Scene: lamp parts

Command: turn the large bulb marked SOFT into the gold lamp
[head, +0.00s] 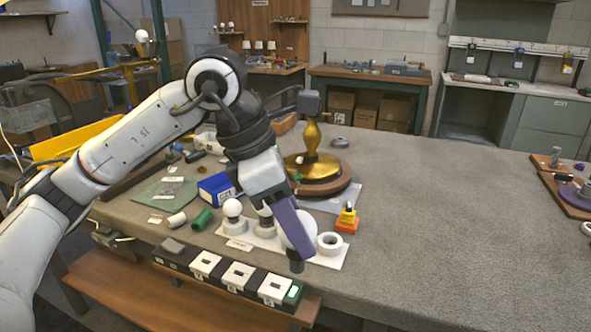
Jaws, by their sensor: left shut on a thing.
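The gold lamp (311,138) stands upright on a round wooden base on the bench, behind my left gripper. My left gripper (296,262) points down at the front of the bench, shut on a large white bulb (304,232). Its purple finger covers part of that bulb, and no marking on it can be read. Two other white bulbs, one at the left (232,208) and one beside the gripper (265,211), stand in holders on a white sheet. My right gripper is not in view.
A white ring (330,243) and an orange and yellow item (347,219) lie right of the gripper. A row of black and white boxes (238,275) runs along the front edge. A blue box (216,188) and green cylinder (202,219) lie left.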

